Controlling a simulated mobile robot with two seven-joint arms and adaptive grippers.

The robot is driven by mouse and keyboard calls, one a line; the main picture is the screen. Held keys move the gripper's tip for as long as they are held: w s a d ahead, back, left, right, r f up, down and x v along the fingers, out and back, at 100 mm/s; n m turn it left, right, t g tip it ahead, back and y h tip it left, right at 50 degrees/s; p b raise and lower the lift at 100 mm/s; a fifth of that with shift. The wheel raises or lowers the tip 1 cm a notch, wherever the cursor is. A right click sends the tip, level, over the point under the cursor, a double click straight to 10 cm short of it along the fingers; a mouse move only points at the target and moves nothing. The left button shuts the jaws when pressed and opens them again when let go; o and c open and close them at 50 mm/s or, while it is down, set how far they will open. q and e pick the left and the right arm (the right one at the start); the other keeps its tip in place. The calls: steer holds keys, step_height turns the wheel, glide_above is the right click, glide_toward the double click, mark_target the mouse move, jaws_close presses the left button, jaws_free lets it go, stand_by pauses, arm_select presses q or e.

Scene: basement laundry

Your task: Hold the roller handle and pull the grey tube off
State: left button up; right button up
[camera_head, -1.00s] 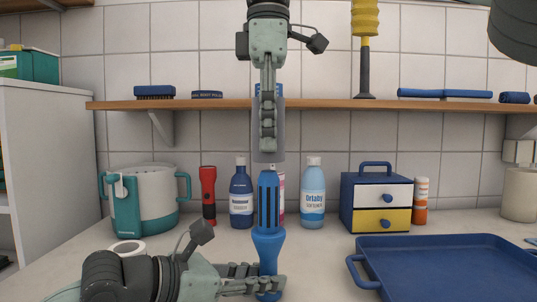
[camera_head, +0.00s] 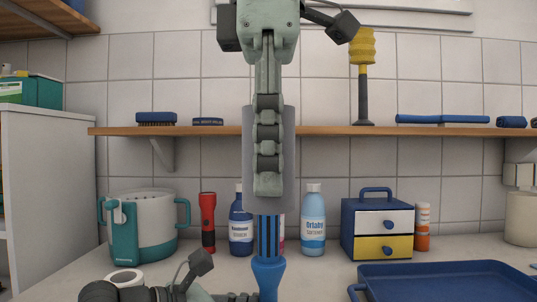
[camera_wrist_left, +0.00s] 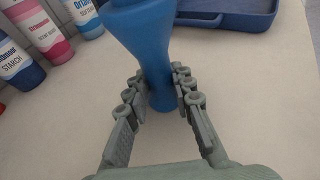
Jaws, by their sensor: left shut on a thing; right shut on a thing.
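The grey tube (camera_head: 286,140) hangs upright in my right gripper (camera_head: 267,185), which comes down from above and is shut on it. The blue roller handle (camera_head: 268,272) stands upright below, with its dark-striped ribbed core (camera_head: 268,235) pointing up. The tube's lower end overlaps the top of the core in the head view and looks nearer the camera, so the core's top is hidden. My left gripper (camera_head: 240,297) is mostly cut off at the bottom edge. In the left wrist view its fingers (camera_wrist_left: 158,78) are shut around the handle's narrow lower part.
A blue tray (camera_head: 440,270) lies at right. Behind stand a drawer box (camera_head: 378,222), bottles (camera_head: 313,230), a red flashlight (camera_head: 208,225) and a teal-grey bucket (camera_head: 155,230). A wooden shelf (camera_head: 210,131) runs behind the right gripper. A white roll (camera_head: 125,278) sits near my left arm.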

arm_select(q)
steer(key=shift+f, duration=0.35)
arm_select(e)
steer(key=shift+s, duration=1.4)
arm_select(q)
steer(key=o, duration=0.9)
steer(key=shift+o, duration=0.2)
steer(key=shift+r, duration=0.15)
arm_select(e)
steer(key=shift+w, duration=0.1)
arm_select(q)
steer(key=shift+a+r, duration=0.1)
steer(key=v, duration=1.1)
steer(key=shift+s+a+r, duration=0.15)
steer(key=shift+s+a, duration=0.1)
steer(key=shift+s, duration=0.05)
